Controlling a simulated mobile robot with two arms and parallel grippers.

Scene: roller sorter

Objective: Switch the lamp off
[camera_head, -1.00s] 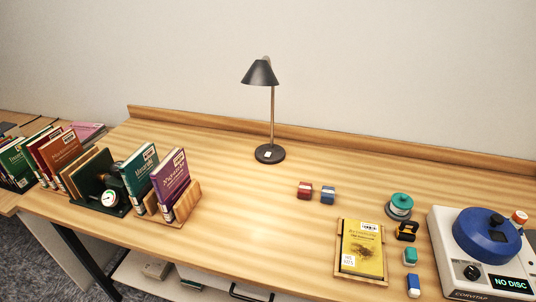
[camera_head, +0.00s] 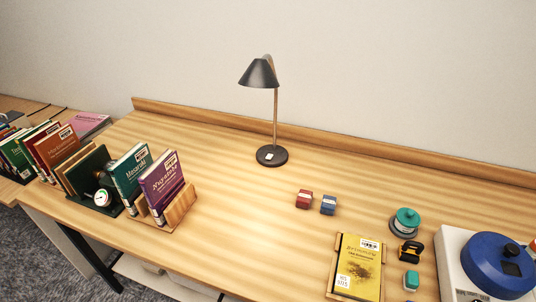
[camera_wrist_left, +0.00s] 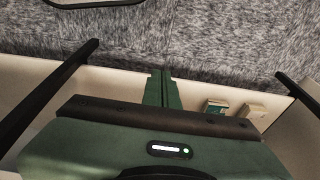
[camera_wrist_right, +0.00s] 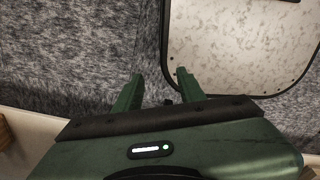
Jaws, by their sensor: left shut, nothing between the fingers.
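The lamp (camera_head: 259,74) stands upright near the back of the wooden desk in the head view. It has a dark cone shade, a thin wood-coloured stem and a round dark base (camera_head: 264,162) with a small white patch on top. I cannot tell from the shade whether it is lit. My left gripper (camera_wrist_left: 164,74) is shut and empty in the left wrist view, its green fingers together above the floor. My right gripper (camera_wrist_right: 161,86) is open and empty in the right wrist view, fingers apart. Neither gripper shows in the head view.
Books in holders (camera_head: 180,206) fill the desk's left side. A red block (camera_head: 304,199) and a blue block (camera_head: 328,205) lie right of the lamp. A yellow book (camera_head: 359,268) and a white machine with a blue lid (camera_head: 497,262) are at right. Desk around the lamp is clear.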

